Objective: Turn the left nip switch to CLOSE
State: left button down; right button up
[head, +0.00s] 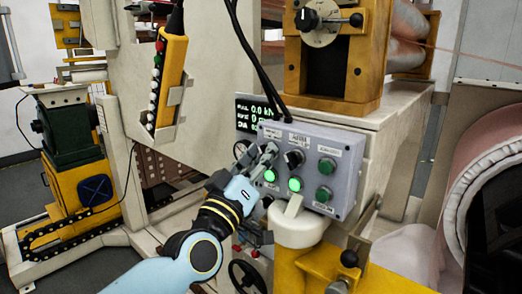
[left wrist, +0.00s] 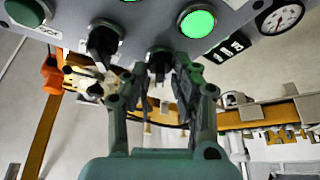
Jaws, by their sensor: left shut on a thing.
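The grey control panel (head: 342,160) stands in the middle of the head view. My left gripper (head: 268,154) reaches it from the lower left, with its fingers at the panel's left part. The left nip switch is mostly hidden behind the fingers in the head view. In the left wrist view my left gripper (left wrist: 160,72) is shut on this black knob (left wrist: 158,55), one finger on each side. A second black switch (head: 293,158) is just to the right, free of the gripper; it also shows in the left wrist view (left wrist: 103,42). The switch labels are too small to read.
Lit green buttons (head: 295,184) sit below the switches, close to my gripper. A dark display (head: 259,112) stands behind the panel. A yellow pendant (head: 168,80) hangs at the upper left. A white rounded part (head: 297,226) stands just below the panel.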

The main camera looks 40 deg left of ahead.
dwell(0.4)
pick_arm(q)
jog(key=c, duration=1.4)
grip_release()
jog(key=v, duration=1.2)
